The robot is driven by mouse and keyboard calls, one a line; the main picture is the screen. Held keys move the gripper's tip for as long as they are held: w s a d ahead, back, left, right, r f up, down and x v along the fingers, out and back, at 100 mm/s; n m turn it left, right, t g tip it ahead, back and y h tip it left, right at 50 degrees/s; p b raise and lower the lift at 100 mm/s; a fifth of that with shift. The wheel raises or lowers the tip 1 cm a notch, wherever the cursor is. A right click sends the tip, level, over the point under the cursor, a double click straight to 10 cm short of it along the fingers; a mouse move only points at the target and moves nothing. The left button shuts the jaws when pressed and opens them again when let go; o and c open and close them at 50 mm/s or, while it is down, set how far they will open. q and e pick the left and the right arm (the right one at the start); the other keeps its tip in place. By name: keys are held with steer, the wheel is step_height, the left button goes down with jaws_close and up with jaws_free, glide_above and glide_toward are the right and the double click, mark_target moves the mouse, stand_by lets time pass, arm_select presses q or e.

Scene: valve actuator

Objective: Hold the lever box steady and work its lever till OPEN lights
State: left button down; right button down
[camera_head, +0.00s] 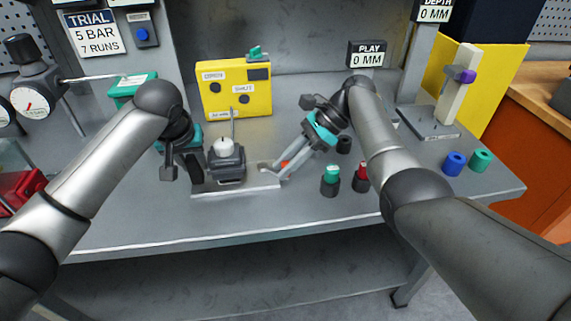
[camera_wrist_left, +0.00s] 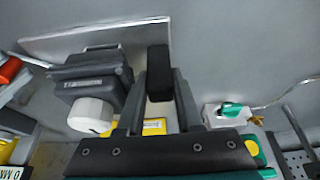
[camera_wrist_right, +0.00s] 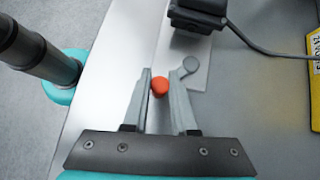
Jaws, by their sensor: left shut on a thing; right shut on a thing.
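The lever box (camera_head: 226,160), dark grey with a white dome on top, sits on a pale metal plate (camera_head: 236,190). My left gripper (camera_head: 193,168) is shut on a black upright block (camera_wrist_left: 158,70) on the plate beside the box; that view also shows the box (camera_wrist_left: 92,80) and its white dome. My right gripper (camera_head: 282,168) is low at the plate's right end, shut on an orange-red knob (camera_wrist_right: 160,87). The lever's shaft is mostly hidden by my fingers.
Green-topped (camera_head: 331,178) and red-topped (camera_head: 361,176) pieces stand right of my right gripper. Blue (camera_head: 454,163) and green (camera_head: 481,159) cylinders are farther right. A thin cable rises from the box towards the panel. The bench's front strip is clear.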

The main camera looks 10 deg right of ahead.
steer(key=shift+d+f, duration=0.1)
stand_by(0.4)
steer(key=c, duration=0.7)
jaws_free()
steer(key=v, duration=1.2)
